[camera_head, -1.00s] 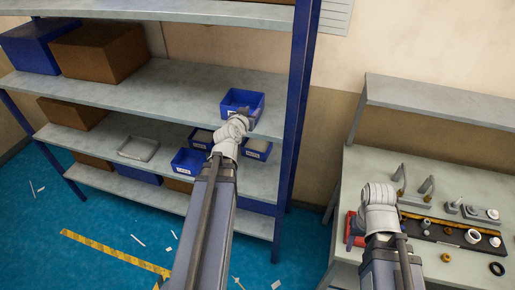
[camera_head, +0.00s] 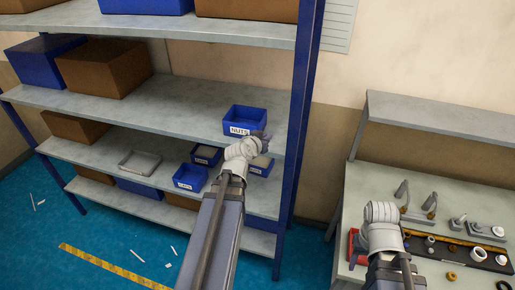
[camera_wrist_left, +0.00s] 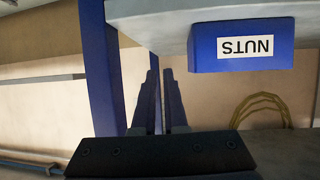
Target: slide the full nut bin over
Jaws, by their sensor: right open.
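A blue bin labelled NUTS (camera_head: 244,121) sits near the right end of the middle shelf (camera_head: 150,105). Its inside looks plain blue from above, with no clear contents. In the left wrist view its label (camera_wrist_left: 243,46) appears upside down. My left gripper (camera_head: 265,138) is just below and right of this bin in the head view, apart from it, with nothing seen held. Its fingers (camera_wrist_left: 162,100) show close together, with the bin off to their side. My right gripper (camera_head: 360,243) is open, low over the workbench, partly hidden by its wrist.
On the lower shelf are blue bins, one at front (camera_head: 190,178), one behind (camera_head: 207,156) and one right (camera_head: 261,165) partly behind my left wrist, labels unclear. A grey tray (camera_head: 139,162) lies left. A blue post (camera_head: 297,130) bounds the shelf's right end. The workbench (camera_head: 365,180) holds fittings.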

